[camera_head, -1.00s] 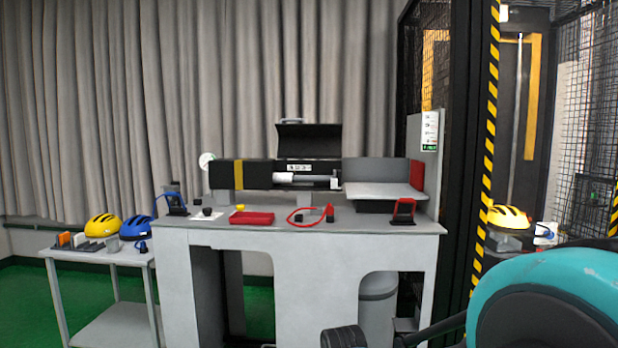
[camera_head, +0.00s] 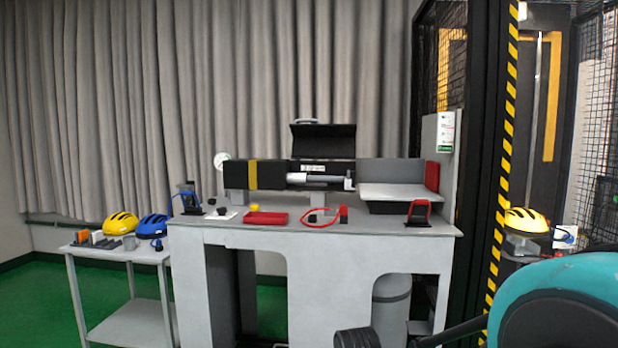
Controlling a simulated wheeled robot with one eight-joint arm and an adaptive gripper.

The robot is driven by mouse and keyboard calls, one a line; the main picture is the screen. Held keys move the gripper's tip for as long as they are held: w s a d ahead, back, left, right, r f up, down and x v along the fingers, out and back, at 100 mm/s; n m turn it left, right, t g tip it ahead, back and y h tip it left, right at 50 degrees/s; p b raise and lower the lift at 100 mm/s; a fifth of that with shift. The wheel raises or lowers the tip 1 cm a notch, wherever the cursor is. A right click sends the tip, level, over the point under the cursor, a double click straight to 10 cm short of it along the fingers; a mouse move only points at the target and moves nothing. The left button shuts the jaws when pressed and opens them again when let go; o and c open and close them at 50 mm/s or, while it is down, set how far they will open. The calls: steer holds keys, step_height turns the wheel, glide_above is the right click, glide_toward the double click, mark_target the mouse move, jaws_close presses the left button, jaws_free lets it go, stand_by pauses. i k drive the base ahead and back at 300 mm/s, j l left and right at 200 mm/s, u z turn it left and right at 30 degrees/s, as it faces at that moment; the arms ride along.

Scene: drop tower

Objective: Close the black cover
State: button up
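The black cover (camera_head: 323,141) stands raised and open on the black machine body (camera_head: 268,175), with a grey handle (camera_head: 305,121) along its top edge. Below it a light grey cylinder (camera_head: 315,178) shows in the open bay. The machine stands at the back of a grey workbench (camera_head: 330,275). My gripper is not clearly in view. A teal and black part of my arm fills the lower right corner, and a dark ribbed part of mine shows at the bottom, well apart from the cover.
On the bench lie a red case (camera_head: 265,218), a red cable loop (camera_head: 321,215) and a red-black stand (camera_head: 418,213). A side table (camera_head: 122,253) at left holds yellow and blue helmets. A striped post (camera_head: 507,130) and mesh cage stand right. Green floor is free at left.

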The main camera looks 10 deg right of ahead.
mark_target(319, 140)
steer(key=i+j+u, duration=1.05)
steer(key=i+u, duration=0.15)
steer(key=i+j+u, duration=0.15)
steer(key=i+u, duration=0.15)
steer(key=i, duration=1.2)
steer(key=i+z, duration=0.45)
steer(key=i+j+z, duration=0.2)
steer(key=z, duration=0.2)
steer(key=i+j+z, duration=0.3)
steer(key=z, duration=0.15)
